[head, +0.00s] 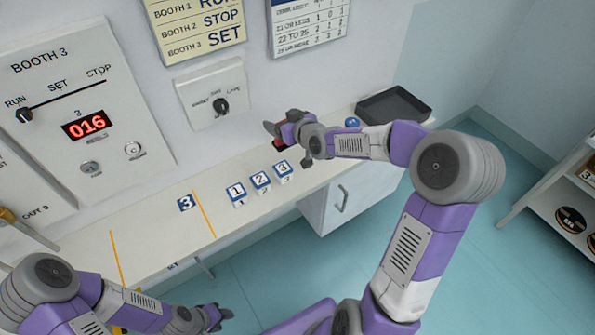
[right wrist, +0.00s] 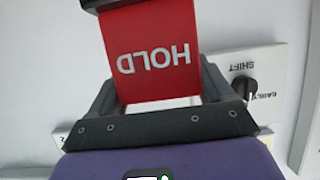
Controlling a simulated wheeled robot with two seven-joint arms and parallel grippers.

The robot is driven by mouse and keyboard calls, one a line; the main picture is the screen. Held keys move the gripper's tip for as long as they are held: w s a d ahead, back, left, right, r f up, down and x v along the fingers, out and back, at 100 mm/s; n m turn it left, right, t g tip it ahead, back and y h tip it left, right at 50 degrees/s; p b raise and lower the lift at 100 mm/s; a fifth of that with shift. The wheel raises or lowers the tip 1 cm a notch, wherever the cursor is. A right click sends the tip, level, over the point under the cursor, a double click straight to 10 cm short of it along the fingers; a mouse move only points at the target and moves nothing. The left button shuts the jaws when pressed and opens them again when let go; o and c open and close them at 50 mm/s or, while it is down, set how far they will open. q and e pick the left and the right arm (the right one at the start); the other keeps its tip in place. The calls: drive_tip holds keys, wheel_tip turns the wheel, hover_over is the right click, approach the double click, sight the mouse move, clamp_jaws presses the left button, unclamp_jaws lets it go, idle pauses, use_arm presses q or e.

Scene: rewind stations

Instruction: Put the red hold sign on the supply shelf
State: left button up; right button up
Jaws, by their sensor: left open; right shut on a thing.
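The red hold sign (right wrist: 152,58) shows in the right wrist view between the fingers of my right gripper, its white word HOLD upside down. My right gripper (head: 287,145) is shut on it above the back of the counter, below the wall dial panel. In the head view only a small red part of the sign (head: 279,143) shows behind the gripper. My left gripper (head: 222,315) is open and empty, low at the bottom left, in front of the counter. A white shelf unit (head: 535,200) at the right edge holds dark round items; whether it is the supply shelf I cannot tell.
The counter (head: 150,225) carries several numbered blocks, including a white block 1 (head: 237,195), and a dark tray (head: 394,106) at its far end. A BOOTH 3 panel (head: 75,95) hangs on the left wall. The floor (head: 480,265) between counter and shelf unit looks clear.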

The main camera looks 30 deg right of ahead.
drive_tip(key=d+f+b, duration=0.2)
drive_tip(key=d+f, duration=0.1)
drive_tip(key=d, duration=0.3)
drive_tip(key=shift+s+d+f+b, duration=0.2)
drive_tip(key=shift+f+b, duration=1.1)
drive_tip(key=shift+f, duration=1.3)
drive_tip(key=shift+s+d+f+b, duration=0.15)
drive_tip(key=shift+f+b, duration=1.1)
drive_tip(key=shift+f, duration=1.35)
drive_tip(key=shift+a, duration=0.1)
drive_tip(key=shift+f, duration=0.2)
drive_tip(key=o, duration=1)
drive_tip(key=shift+r, duration=0.15)
